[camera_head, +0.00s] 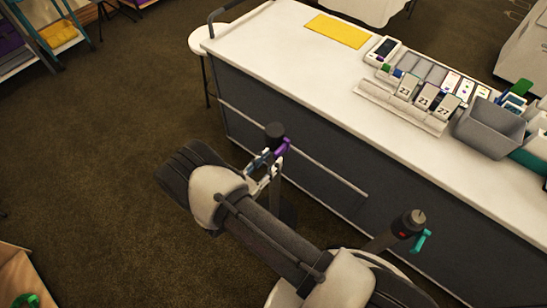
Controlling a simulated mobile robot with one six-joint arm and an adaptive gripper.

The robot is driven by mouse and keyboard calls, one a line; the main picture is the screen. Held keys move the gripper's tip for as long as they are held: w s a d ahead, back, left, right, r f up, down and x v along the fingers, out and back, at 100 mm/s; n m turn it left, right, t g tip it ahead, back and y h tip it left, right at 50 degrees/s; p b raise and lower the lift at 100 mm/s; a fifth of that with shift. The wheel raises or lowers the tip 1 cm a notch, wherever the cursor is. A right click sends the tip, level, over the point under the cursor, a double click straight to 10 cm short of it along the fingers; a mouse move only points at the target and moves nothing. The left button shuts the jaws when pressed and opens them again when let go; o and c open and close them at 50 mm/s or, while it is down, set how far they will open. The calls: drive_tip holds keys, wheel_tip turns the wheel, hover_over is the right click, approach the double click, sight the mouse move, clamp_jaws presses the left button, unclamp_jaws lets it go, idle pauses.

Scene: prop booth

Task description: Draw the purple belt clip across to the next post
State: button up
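The purple belt clip (283,147) is at the head of a dark post (275,130), close to the long counter's side. My gripper (270,166) is right by this post, just left of and below the clip. Its fingers point toward the clip, but I cannot tell whether they touch it or how far apart they are. A second post (409,223) stands to the lower right, with a small red mark and a teal clip (421,241) on its right side. No belt is visible between the two posts. My arm hides parts of both posts below their heads.
The white-topped counter (290,60) with grey sides runs behind both posts. It bears a yellow mat (338,31), number cards (424,98) and a grey bin (490,126). A round white stool (205,40) stands at its left end. The carpet at left is mostly clear.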

sight(281, 150)
drive_tip(key=shift+x, duration=1.15)
drive_tip(key=shift+c, duration=0.5)
clamp_jaws()
